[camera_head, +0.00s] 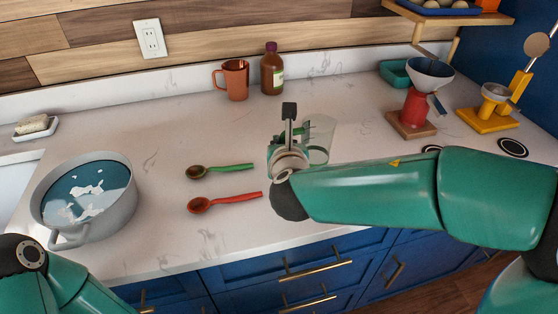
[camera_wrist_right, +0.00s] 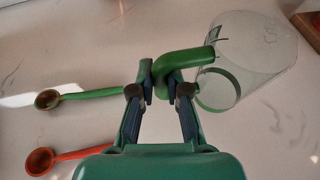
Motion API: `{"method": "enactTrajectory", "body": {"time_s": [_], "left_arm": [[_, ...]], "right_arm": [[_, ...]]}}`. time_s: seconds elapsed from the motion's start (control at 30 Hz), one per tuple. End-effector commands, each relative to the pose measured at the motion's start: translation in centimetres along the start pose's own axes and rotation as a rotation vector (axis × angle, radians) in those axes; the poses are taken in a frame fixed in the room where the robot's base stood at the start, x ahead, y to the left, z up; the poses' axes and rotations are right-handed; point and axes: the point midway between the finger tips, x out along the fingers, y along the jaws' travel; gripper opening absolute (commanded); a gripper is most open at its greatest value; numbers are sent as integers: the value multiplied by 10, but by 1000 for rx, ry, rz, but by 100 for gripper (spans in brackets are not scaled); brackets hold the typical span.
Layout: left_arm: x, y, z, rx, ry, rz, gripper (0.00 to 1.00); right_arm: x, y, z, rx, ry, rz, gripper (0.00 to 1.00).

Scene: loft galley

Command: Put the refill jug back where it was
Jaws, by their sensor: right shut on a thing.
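The refill jug (camera_head: 319,140) is a clear jug with a green handle. In the head view it is partly hidden behind my right gripper (camera_head: 291,127). In the right wrist view my right gripper (camera_wrist_right: 163,88) is shut on the green handle, and the clear body of the jug (camera_wrist_right: 262,50) extends to the upper right. I cannot tell whether its base touches the counter (camera_head: 155,145). My left gripper is out of view; only part of my left arm shows at the lower left.
A green spoon (camera_head: 230,168) and a red spoon (camera_head: 234,201) lie left of the gripper. A grey pot (camera_head: 118,213) stands at the left. An orange mug (camera_head: 235,80) and brown bottle (camera_head: 272,72) stand behind. A red grinder (camera_head: 415,108) and black-ringed disc (camera_head: 513,147) are at right.

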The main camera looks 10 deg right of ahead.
Motion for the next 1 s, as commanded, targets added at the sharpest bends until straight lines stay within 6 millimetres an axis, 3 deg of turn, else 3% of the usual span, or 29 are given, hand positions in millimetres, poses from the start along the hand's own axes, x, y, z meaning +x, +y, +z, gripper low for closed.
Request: {"method": "enactTrajectory", "body": {"time_s": [0.3, 0.53, 0.57, 0.7, 1.0], "left_arm": [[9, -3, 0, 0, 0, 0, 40], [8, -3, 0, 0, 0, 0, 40], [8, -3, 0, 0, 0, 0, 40], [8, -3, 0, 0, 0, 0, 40], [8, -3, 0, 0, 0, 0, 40]], "right_arm": [[15, 0, -37, -2, 1, -1, 0], [15, 0, -38, 1, 0, 0, 0], [15, 0, -39, 1, 1, 0, 16], [15, -1, -39, 1, 1, 0, 40], [15, 0, -38, 1, 0, 0, 40]]}}
